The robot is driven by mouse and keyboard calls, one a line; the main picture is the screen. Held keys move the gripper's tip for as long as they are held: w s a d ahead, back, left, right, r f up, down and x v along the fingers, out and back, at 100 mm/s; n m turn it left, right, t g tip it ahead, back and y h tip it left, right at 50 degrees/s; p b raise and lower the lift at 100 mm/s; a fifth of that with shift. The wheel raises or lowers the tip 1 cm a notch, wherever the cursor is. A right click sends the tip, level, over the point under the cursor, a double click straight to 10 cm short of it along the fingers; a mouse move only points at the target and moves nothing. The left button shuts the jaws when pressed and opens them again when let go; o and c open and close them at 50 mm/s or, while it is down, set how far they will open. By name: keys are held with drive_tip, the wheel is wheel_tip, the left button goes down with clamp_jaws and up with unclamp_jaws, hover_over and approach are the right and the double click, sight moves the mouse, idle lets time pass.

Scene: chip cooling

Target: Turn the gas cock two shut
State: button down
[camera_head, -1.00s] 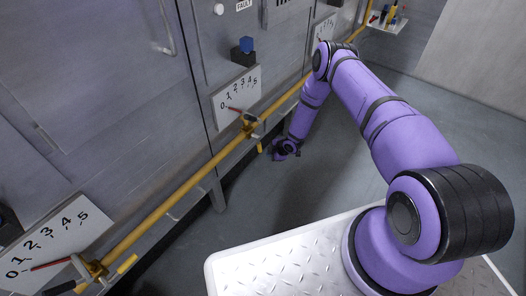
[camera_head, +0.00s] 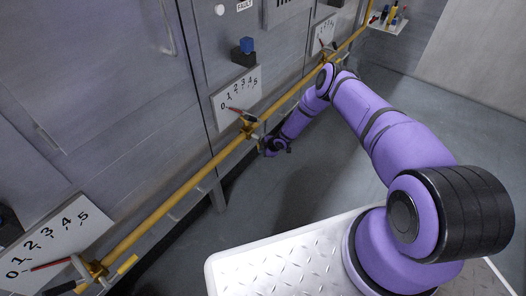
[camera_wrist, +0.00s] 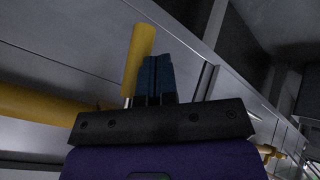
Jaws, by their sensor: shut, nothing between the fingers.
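Gas cocks sit along a yellow pipe on the grey cabinet front. The middle cock (camera_head: 248,127) sits below a white 0–5 dial (camera_head: 237,95) whose red pointer lies near the low numbers. I see no label marking which cock is number two. My gripper (camera_head: 266,146) is close beside the middle cock, at its lower right. In the wrist view my shut, empty blue fingers (camera_wrist: 156,78) are just right of a yellow handle (camera_wrist: 138,55); whether they touch it I cannot tell. In the head view the handle's end is mostly hidden by my gripper.
The yellow pipe (camera_head: 185,187) runs diagonally along the cabinet. Another cock (camera_head: 95,269) with a dial (camera_head: 45,242) is at lower left, and one (camera_head: 327,57) is farther up right. A blue-topped knob (camera_head: 246,46) projects above the middle dial. Floor right of the cabinet is clear.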

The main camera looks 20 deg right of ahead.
drive_tip(key=shift+w+d+r+n+t+h, duration=0.1)
drive_tip(key=shift+w+d+n+t+h, duration=0.25)
drive_tip(key=shift+d+t+h, duration=0.25)
idle(0.7)
drive_tip(key=w+d+r+n+t+h, duration=0.1)
drive_tip(key=w+d+r+t+h, duration=0.1)
drive_tip(key=r, duration=0.4)
drive_tip(key=shift+w+d+h, duration=0.4)
drive_tip(key=shift+w+d, duration=0.4)
drive_tip(key=shift+d, duration=0.4)
drive_tip(key=shift+r, duration=0.1)
idle(0.3)
drive_tip(key=shift+a, duration=0.1)
idle(0.4)
